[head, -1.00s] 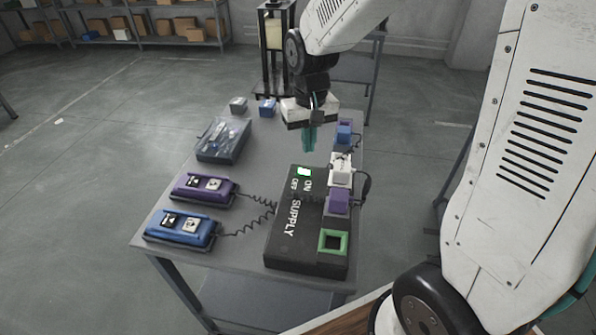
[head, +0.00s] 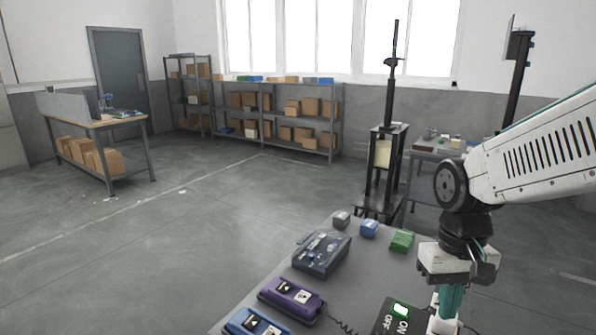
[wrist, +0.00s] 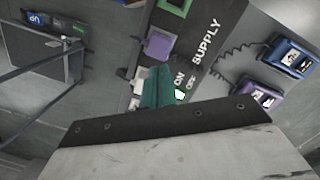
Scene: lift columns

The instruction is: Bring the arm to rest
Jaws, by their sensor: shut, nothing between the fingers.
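My gripper (head: 450,302) hangs from my arm at the lower right of the head view, pointing down over the right part of the grey table. Its teal fingers are together with nothing between them. They also show in the wrist view (wrist: 157,86), in front of the black supply box (wrist: 207,38). The supply box (head: 388,322) is cut off by the bottom edge of the head view, and its green switch light is lit beside the ON and OFF marks. I cannot tell how far the fingertips are above the box and its plugs.
The table also bears a purple pendant (head: 291,297), a blue pendant (head: 250,322), a clear-lidded case (head: 321,252), and grey (head: 341,219), blue (head: 369,228) and green (head: 401,240) blocks. A black lift column (head: 385,150) stands behind. The floor at left is open.

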